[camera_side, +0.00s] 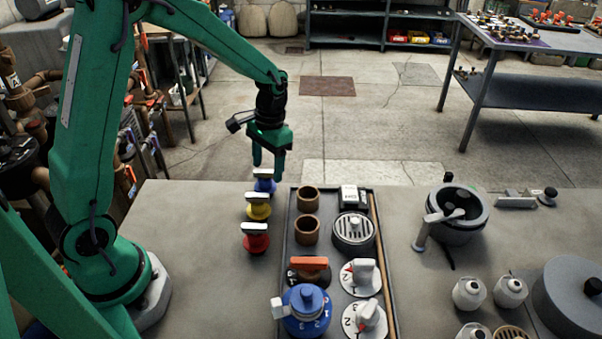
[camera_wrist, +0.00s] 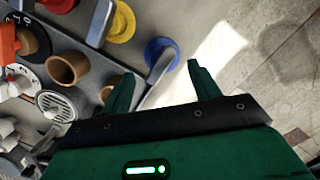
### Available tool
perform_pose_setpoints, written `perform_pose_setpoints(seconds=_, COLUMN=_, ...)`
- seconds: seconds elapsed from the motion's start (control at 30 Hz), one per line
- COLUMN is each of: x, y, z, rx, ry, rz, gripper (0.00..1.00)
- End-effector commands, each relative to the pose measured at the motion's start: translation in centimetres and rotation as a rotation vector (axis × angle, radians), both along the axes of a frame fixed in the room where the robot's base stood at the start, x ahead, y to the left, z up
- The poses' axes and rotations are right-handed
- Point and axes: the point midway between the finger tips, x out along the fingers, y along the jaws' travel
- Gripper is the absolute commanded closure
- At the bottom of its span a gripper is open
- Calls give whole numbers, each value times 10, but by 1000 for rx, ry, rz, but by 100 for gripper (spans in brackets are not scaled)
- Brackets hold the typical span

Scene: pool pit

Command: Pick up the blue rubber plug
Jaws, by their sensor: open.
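The blue rubber plug (camera_side: 266,187) stands on the bench at the far end of a row of plugs, with a pale upright handle on top. It also shows in the wrist view (camera_wrist: 157,47), just beyond the gap between my fingertips. My gripper (camera_side: 268,172) points down over it, open and empty, with the fingers close to the handle. In the wrist view my gripper (camera_wrist: 160,74) has one finger on each side of the plug's handle. I cannot tell whether a finger touches it. Part of the plug is hidden by the handle.
A yellow plug (camera_side: 258,208) and a red plug (camera_side: 255,241) stand nearer in the same row. Right of them a dark tray (camera_side: 286,252) holds brown cups, a round drain grate (camera_side: 353,231) and several knobs. The bench's far edge lies just behind the blue plug.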

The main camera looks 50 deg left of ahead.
Motion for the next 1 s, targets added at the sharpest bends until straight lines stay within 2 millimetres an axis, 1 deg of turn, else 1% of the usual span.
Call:
perform_pose_setpoints(seconds=0.03, x=-2, y=0, z=-7, rx=-1, ry=4, rz=0, gripper=39)
perform_pose_setpoints(seconds=0.13, x=-4, y=0, z=-18, rx=0, ry=4, rz=0, gripper=39)
perform_pose_setpoints(seconds=0.3, x=-5, y=0, z=-29, rx=0, ry=1, rz=0, gripper=39)
perform_pose_setpoints(seconds=0.8, x=-5, y=0, z=-30, rx=0, ry=0, rz=0, gripper=39)
perform_pose_setpoints(seconds=0.83, x=-5, y=0, z=-30, rx=0, ry=0, rz=0, gripper=41)
perform_pose_setpoints(seconds=0.97, x=-5, y=0, z=-30, rx=0, ry=0, rz=0, gripper=66)
perform_pose_setpoints(seconds=1.0, x=-5, y=0, z=-30, rx=0, ry=0, rz=0, gripper=74)
